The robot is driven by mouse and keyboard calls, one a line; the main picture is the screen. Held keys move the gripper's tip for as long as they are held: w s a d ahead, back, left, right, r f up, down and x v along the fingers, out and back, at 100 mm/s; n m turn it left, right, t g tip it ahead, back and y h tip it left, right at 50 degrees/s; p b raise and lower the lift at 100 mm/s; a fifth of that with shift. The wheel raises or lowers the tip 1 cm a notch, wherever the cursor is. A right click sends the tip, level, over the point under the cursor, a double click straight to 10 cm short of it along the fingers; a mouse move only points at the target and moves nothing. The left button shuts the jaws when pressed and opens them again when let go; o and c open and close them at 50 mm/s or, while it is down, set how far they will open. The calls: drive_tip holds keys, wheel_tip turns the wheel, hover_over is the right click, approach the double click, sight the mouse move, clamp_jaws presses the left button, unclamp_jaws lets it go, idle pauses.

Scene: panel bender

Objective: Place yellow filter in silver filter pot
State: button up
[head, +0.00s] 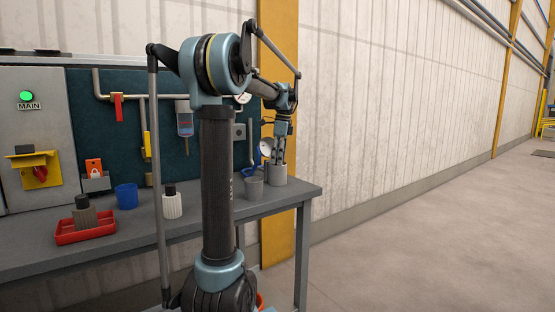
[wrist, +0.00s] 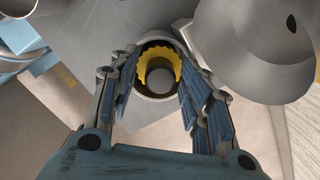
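The yellow filter (wrist: 143,58) shows in the wrist view as a ring with a notched edge, inside the round mouth of the silver filter pot (wrist: 153,95). In the head view the pot (head: 278,175) stands near the right end of the bench, and the filter cannot be made out there. My gripper (wrist: 157,58) points down over the pot mouth, its fingers spread on either side of the filter. They look open, with no clear grip on it. In the head view my gripper (head: 280,155) is right above the pot.
A second grey pot (head: 254,189) stands just left of the silver pot. A blue cup (head: 127,197), a ribbed white filter (head: 171,204) and a red tray (head: 85,235) are on the bench (head: 130,235) further left. A large grey rounded part (wrist: 262,50) is close by at right in the wrist view.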

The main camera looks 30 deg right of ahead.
wheel_tip(320, 180, up, 12)
drive_tip(key=d, duration=0.1)
drive_tip(key=shift+s, duration=0.45)
idle(0.6)
